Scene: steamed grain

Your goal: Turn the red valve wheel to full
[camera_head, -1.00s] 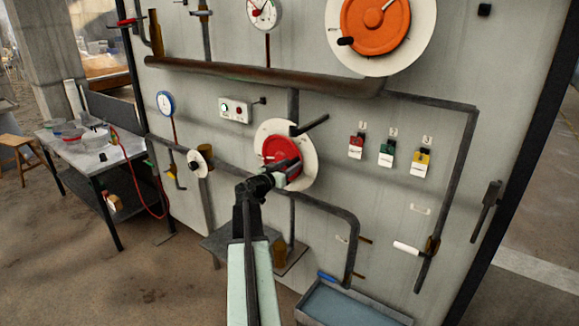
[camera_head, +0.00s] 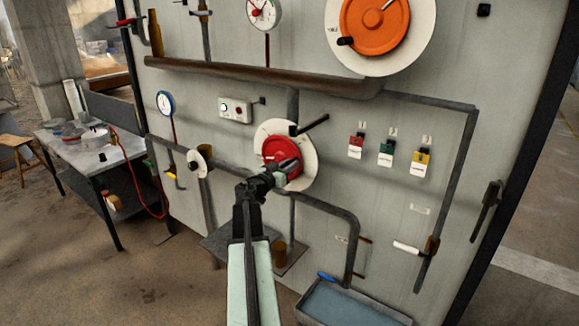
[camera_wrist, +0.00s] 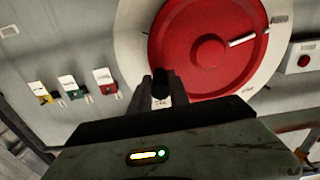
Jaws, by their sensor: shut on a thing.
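The red valve wheel (camera_head: 270,149) sits on a round white plate (camera_head: 306,157) on the grey panel, in the middle of the head view. In the wrist view the red wheel (camera_wrist: 208,55) fills the upper right, with a white pointer line on its face. My gripper (camera_head: 287,167) is at the wheel's lower right edge in the head view. In the wrist view my gripper (camera_wrist: 161,88) is shut on the wheel's black knob (camera_wrist: 160,88) near its rim. Small lettering on the white plate (camera_wrist: 132,45) is too small to read.
A dark lever (camera_head: 312,125) sticks out just above the wheel. Red, green and yellow switches (camera_head: 386,154) are to the right. A larger orange wheel (camera_head: 372,25) is above. A pipe (camera_head: 325,207) and a grey trough (camera_head: 350,304) lie below.

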